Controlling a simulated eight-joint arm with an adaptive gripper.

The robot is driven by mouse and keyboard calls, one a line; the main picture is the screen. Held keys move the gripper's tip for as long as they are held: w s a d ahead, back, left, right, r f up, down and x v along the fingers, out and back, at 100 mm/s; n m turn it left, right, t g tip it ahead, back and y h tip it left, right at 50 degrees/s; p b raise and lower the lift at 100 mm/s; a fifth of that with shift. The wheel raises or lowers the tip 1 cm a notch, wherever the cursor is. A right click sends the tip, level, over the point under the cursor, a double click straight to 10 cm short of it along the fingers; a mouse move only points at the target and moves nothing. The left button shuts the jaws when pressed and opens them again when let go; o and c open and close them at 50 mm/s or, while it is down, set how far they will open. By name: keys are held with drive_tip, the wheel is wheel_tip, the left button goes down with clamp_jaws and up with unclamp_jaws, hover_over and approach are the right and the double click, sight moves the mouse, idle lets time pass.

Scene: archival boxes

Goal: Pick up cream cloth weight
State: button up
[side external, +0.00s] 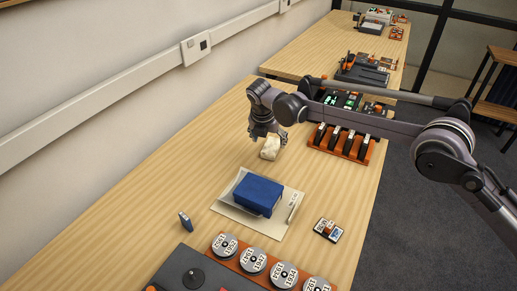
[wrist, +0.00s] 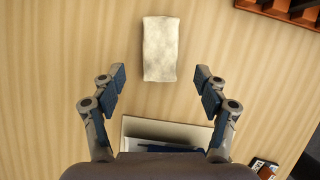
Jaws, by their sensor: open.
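The cream cloth weight (side external: 270,147) is a small, pale, oblong bag lying on the wooden table, behind the blue box in the side view. In the wrist view the cream cloth weight (wrist: 160,49) lies upright in the picture, centred between the lines of my fingers and beyond their tips. My gripper (side external: 268,137) is just above or beside it in the side view; the exact gap cannot be told. In the wrist view my gripper (wrist: 158,77) is open, its two blue-padded fingers wide apart with nothing between them.
A blue box (side external: 258,195) sits on a pale sheet or folder (side external: 233,210) in front. An orange rack (side external: 345,143) with dark upright items stands to the right. Labelled reels (side external: 253,258) and a small label-like item (side external: 328,230) are nearer. Bare table lies left of the weight.

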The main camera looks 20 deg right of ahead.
sight(271, 146)
drive_tip(key=shift+x, duration=2.6)
drive_tip(key=shift+d, duration=0.1)
drive_tip(key=c, duration=1.3)
drive_tip(key=shift+r, duration=0.1)
clamp_jaws()
drive_tip(key=shift+r, duration=0.1)
